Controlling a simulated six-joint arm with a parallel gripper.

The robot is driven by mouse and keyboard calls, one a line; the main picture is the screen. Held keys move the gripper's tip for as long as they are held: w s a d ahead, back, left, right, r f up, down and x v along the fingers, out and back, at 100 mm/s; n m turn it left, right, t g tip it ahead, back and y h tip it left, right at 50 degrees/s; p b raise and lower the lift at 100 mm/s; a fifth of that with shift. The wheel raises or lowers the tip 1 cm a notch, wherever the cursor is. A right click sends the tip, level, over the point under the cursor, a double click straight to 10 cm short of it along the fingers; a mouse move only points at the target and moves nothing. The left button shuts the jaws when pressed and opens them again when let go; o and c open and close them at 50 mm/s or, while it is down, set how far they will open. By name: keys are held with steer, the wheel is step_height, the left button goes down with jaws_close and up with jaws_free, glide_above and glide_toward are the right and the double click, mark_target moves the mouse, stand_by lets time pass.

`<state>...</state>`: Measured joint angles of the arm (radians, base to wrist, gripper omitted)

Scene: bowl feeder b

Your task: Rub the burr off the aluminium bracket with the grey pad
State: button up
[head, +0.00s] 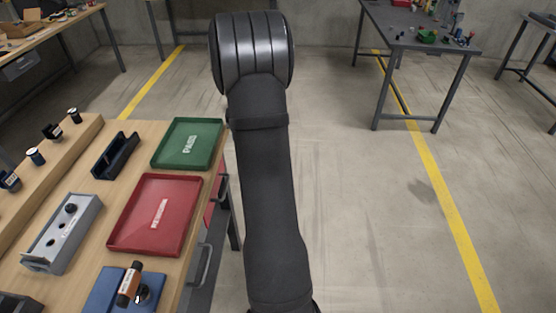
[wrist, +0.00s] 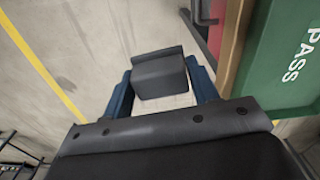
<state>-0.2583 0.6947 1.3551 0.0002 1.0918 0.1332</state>
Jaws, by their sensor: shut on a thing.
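My gripper (wrist: 160,88) shows in the wrist view, its two blue fingers shut on a dark grey block (wrist: 160,78) with a raised lip along its far edge. From its shape I cannot tell whether this is the grey pad or the bracket. It is held over the floor, beside the table's edge and the green tray. In the head view the gripper is hidden and only my arm shows. I cannot make out a second task piece or a burr in either view.
A green PASS tray (head: 211,154) and a red tray (head: 190,221) lie on the wooden table (head: 92,187). Left are a dark holder (head: 117,156) and a grey fixture (head: 85,239). An orange-brown bottle (head: 130,284) is on a blue piece (head: 102,289).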

steer(key=s+a, duration=0.1)
steer(key=a, duration=0.4)
steer(key=s+a+r, duration=0.1)
steer(key=s+a, duration=0.1)
steer(key=a, duration=0.3)
steer(key=s+a+r, duration=0.1)
steer(key=s+a, duration=0.1)
steer(key=a, duration=0.3)
steer(key=shift+s+a+r, duration=0.15)
steer(key=shift+a, duration=0.05)
steer(key=s+a+r, duration=0.2)
steer(key=s+a, duration=0.7)
steer(key=a, duration=0.4)
steer(key=s+a+r, duration=0.1)
steer(key=s+a, duration=0.4)
steer(key=s, duration=0.3)
steer(key=s+a+r+m, duration=0.1)
steer(key=s+a, duration=0.4)
steer(key=s, duration=0.4)
steer(key=s+a+r, duration=0.2)
steer(key=s+a, duration=0.3)
steer(key=s, duration=0.4)
steer(key=shift+s+a, duration=0.25)
steer(key=shift+a, duration=0.05)
steer(key=shift+f, duration=2)
steer(key=shift+r, duration=0.15)
